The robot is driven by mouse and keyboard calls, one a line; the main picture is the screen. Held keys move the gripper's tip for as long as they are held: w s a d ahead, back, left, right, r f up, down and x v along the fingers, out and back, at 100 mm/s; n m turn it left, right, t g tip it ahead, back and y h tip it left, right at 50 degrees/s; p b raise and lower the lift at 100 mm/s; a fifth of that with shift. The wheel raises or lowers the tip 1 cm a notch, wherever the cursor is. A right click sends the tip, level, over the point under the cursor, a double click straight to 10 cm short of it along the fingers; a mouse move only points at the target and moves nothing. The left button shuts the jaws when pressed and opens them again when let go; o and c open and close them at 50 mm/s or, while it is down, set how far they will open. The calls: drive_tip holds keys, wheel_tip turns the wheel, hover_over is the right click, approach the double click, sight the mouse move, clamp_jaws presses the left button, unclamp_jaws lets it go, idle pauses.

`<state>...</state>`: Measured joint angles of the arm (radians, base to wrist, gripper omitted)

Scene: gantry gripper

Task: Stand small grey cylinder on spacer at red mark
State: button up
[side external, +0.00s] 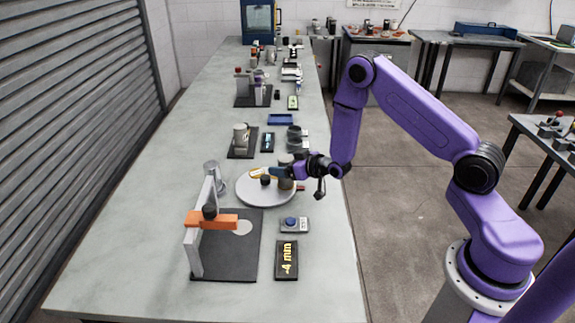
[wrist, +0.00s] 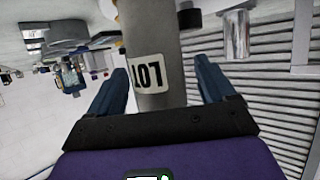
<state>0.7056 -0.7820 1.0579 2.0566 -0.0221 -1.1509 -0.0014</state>
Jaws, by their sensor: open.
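My gripper (side external: 283,172) reaches in from the right, low over a round white plate (side external: 252,199). A grey cylinder (side external: 286,184) stands upright at the plate's right side, between my fingers. In the wrist view my gripper (wrist: 162,88) is open around this grey cylinder (wrist: 150,35), which bears a white label reading "LOT"; gaps show at both sides. A small red patch (side external: 300,188) shows at the plate's right edge; I cannot tell whether it is the red mark. A short dark cylinder (side external: 265,181) is left of my gripper. I cannot clearly make out the spacer.
In front is a black base (side external: 228,265) with a pale disc (side external: 243,228) and a white frame carrying an orange bar (side external: 225,221). Left of the bench is clear.

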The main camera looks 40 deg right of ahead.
drive_tip(key=shift+r, duration=0.15)
drive_tip(key=v, duration=1.2)
drive_tip(key=s+a+r+n+g+y, duration=0.1)
drive_tip(key=s+a+r+n+g, duration=0.2)
drive_tip(key=s+a, duration=0.4)
drive_tip(key=s+a+r+n+g+y, duration=0.25)
drive_tip(key=s+a+g, duration=0.25)
drive_tip(key=a, duration=0.3)
drive_tip(key=s+d+r+n+g+h, duration=0.2)
drive_tip(key=s+r+n, duration=0.1)
drive_tip(key=s, duration=0.6)
drive_tip(key=s+d+r+n+g+h, duration=0.2)
drive_tip(key=s+r+n+g, duration=0.1)
drive_tip(key=s, duration=0.7)
drive_tip(key=shift+r, duration=0.6)
drive_tip(key=shift+h, duration=0.25)
